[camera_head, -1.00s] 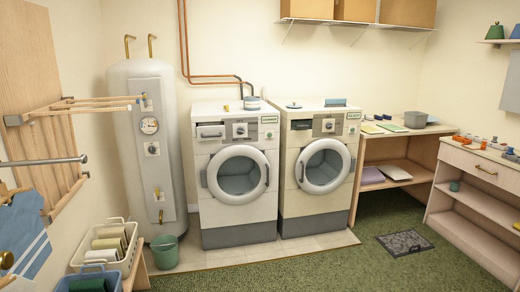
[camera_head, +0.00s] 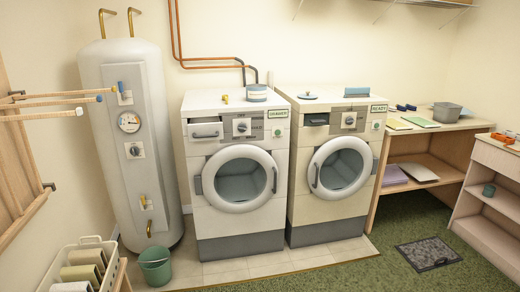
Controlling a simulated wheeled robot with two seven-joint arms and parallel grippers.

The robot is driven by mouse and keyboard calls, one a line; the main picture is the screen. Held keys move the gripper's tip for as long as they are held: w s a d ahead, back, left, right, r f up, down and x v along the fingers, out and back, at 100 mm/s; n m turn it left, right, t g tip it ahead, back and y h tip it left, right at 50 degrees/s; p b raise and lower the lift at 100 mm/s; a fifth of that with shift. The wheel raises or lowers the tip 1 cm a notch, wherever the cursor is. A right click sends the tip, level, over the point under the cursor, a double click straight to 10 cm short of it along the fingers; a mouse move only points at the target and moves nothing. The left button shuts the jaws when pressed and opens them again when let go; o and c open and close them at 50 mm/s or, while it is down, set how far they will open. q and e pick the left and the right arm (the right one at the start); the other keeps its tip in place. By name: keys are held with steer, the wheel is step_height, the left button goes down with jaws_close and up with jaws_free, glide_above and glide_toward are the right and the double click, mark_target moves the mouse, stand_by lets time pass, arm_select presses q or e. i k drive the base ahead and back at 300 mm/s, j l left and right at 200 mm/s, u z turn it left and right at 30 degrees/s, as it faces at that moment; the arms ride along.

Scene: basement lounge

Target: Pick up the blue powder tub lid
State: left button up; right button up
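A flat, round blue lid (camera_head: 308,96) with a small knob lies on top of the right washing machine (camera_head: 331,150), towards its left side. A round tub (camera_head: 256,93) with a grey-blue band stands on the left washing machine (camera_head: 236,160), near its right edge. The lid and the tub are apart, on separate machines. Neither of my grippers is in view.
A blue box-like item (camera_head: 356,92) sits on the right machine, right of the lid. A green bucket (camera_head: 155,266) stands on the floor by the water heater (camera_head: 130,140). Drying rods (camera_head: 55,103) jut out at left. Tiled floor before the machines is clear.

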mark_target(255, 93)
steer(key=i, duration=0.95)
steer(key=i+l+u, duration=0.1)
steer(key=i, duration=0.9)
steer(key=i+l, duration=0.2)
steer(key=i, duration=0.75)
steer(key=j+u, duration=0.05)
